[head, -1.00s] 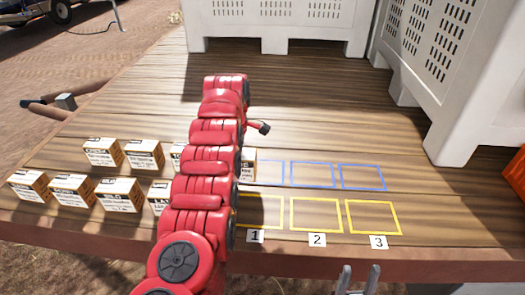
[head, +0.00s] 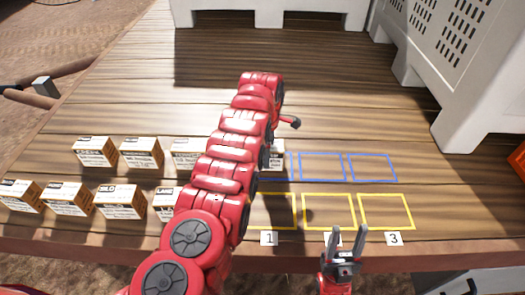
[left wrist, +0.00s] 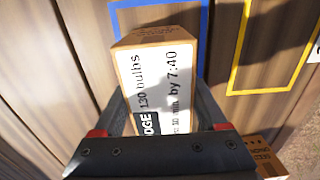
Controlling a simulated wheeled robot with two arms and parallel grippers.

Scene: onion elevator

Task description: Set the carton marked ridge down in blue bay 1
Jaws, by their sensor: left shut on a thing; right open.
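The ridge carton (left wrist: 155,80) fills the middle of the left wrist view, its white label ending in "DGE". My left gripper (left wrist: 152,115) is shut on it. In the head view only a sliver of the carton (head: 278,154) shows beside my red arm, which hides that gripper. Blue bay 1 (left wrist: 204,40) is the blue outline around and behind the carton in the left wrist view. The carton is over it; I cannot tell whether it touches the deck. My right gripper (head: 347,245) is open and empty at the front edge.
Several other cartons (head: 120,201) stand in two rows at the left. Blue bays 2 (head: 322,181) and 3 (head: 372,180) and the yellow bays (head: 386,228) look empty. White crates (head: 470,90) stand at the back and right. An orange thing (head: 518,160) is at the right edge.

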